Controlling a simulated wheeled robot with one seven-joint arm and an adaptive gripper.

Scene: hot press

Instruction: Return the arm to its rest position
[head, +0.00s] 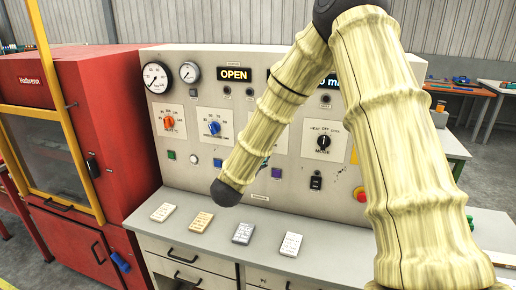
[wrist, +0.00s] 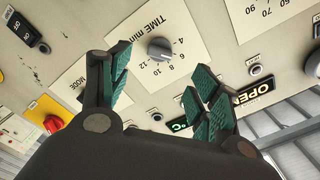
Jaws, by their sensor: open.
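My arm (head: 398,130) spans the right half of the head view in pale, bamboo-like links with dark joints. It bends at the top, and a second link (head: 275,105) slopes down to a dark joint (head: 224,193) in front of the control panel. My gripper (wrist: 160,97) shows in the wrist view with its teal-padded fingers spread apart and nothing between them. It faces the panel, with the TIME min knob (wrist: 160,49) in view beyond the gap between the fingers. I cannot tell whether it touches the panel. In the head view the gripper is mostly hidden behind my arm.
The control panel (head: 215,160) has gauges, knobs and a lit OPEN display (head: 234,74). Several small cards, one of them a tan card (head: 201,222), lie on the grey counter (head: 170,237) below. A red press (head: 117,115) stands left. A worktable (head: 469,90) stands back right.

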